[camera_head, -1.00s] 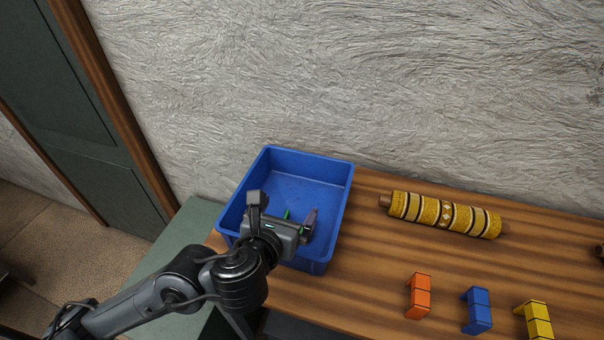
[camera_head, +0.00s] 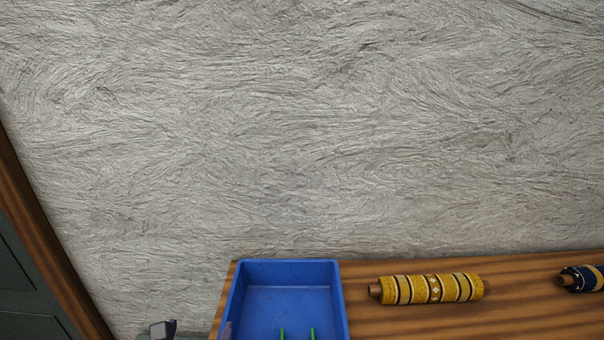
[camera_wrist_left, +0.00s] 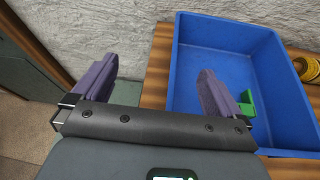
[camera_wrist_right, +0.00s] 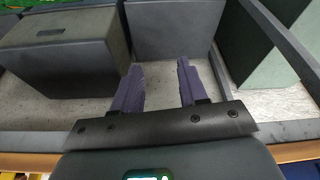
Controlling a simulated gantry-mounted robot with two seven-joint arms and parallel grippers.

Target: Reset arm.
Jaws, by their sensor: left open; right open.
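My left gripper (camera_wrist_left: 157,69) is open and empty in the left wrist view.
The blue bin (camera_head: 285,268) stands on the wooden table (camera_head: 520,268), with a green piece (camera_wrist_left: 246,104) inside. A yellow patterned roll (camera_head: 430,288) and a dark blue roll (camera_head: 585,279) lie to the right. Grey boxes (camera_wrist_right: 70,50) sit beyond my right gripper.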

